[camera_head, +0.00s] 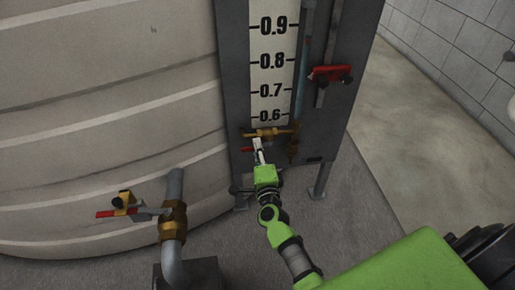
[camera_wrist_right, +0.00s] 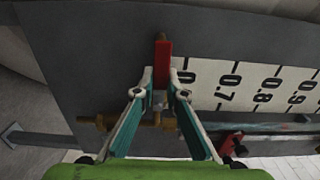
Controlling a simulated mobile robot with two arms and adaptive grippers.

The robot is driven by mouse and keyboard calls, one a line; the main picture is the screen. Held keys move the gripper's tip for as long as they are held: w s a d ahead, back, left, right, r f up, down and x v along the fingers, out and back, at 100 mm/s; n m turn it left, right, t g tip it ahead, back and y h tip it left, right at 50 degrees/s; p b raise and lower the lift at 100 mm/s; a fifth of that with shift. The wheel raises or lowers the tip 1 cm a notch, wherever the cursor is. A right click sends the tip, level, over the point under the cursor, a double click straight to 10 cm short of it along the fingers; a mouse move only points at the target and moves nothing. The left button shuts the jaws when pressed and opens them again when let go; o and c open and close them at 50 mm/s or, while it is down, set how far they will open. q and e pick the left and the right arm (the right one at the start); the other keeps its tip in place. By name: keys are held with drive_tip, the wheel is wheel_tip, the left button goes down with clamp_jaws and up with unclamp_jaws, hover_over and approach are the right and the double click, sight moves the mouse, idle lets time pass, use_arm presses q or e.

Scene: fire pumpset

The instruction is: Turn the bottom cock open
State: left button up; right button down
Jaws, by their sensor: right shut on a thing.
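The bottom cock (camera_head: 267,133) is a brass fitting at the foot of the gauge panel, below the 0.6 mark. Its red lever (camera_head: 246,149) sticks out to the left of my right gripper (camera_head: 257,147). In the right wrist view the red lever (camera_wrist_right: 162,62) runs upward from between the two fingertips of my right gripper (camera_wrist_right: 161,88), which is shut on it. The brass body (camera_wrist_right: 95,123) shows behind the fingers and is partly hidden by them. My left gripper is in neither view.
A grey panel (camera_head: 236,75) carries the scale (camera_head: 272,70) and a pipe. A second red-handled valve (camera_head: 332,74) sits higher at right. A large ribbed tank (camera_head: 90,90) stands left, with another brass valve (camera_head: 173,220) in front. Floor at right (camera_head: 405,150) is clear.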

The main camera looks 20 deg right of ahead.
drive_tip(key=c, duration=2)
unclamp_jaws()
drive_tip(key=shift+s, duration=0.1)
drive_tip(key=shift+v, duration=5.95)
